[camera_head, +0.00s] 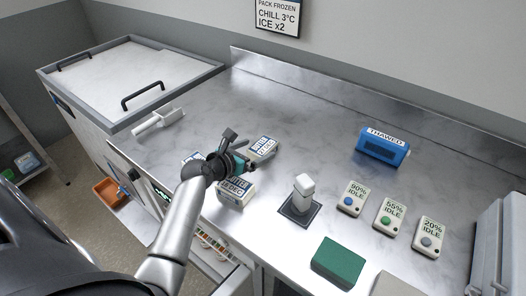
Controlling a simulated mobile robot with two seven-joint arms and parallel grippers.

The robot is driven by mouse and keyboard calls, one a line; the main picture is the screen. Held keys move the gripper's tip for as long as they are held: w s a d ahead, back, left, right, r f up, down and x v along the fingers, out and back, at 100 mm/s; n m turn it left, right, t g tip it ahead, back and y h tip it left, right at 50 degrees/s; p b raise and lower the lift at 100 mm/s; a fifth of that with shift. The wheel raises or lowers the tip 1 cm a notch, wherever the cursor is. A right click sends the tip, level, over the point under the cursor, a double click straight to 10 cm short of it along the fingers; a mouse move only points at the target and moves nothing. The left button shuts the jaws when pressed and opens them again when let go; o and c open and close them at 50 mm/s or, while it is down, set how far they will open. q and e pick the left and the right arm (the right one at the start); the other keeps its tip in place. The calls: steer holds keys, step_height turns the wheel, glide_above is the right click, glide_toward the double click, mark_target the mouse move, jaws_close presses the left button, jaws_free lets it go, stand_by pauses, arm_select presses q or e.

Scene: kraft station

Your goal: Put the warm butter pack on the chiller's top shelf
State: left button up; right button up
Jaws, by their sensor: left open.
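Several white butter packs with dark print lie on the steel counter around my left gripper (241,150). One pack (264,147) is just right of the fingers, one (237,192) is nearer the front edge, and another (190,158) is mostly hidden behind my wrist. The small labels are too blurred to tell which pack is warm. My left gripper is open above the packs; I cannot tell whether it touches one. An open compartment (213,243) with small items shows below the counter front; I cannot tell whether it is the chiller. My right gripper is out of view.
A lidded chest (133,72) and white scoop (158,119) are at left. The back middle counter is clear.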

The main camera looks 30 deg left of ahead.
mark_target(261, 147)
arm_select(q)
steer(key=b+x, duration=0.1)
steer(key=x, duration=0.3)
steer(key=shift+a+f, duration=0.1)
steer(key=shift+f, duration=0.05)
steer(key=c, duration=1.5)
jaws_close()
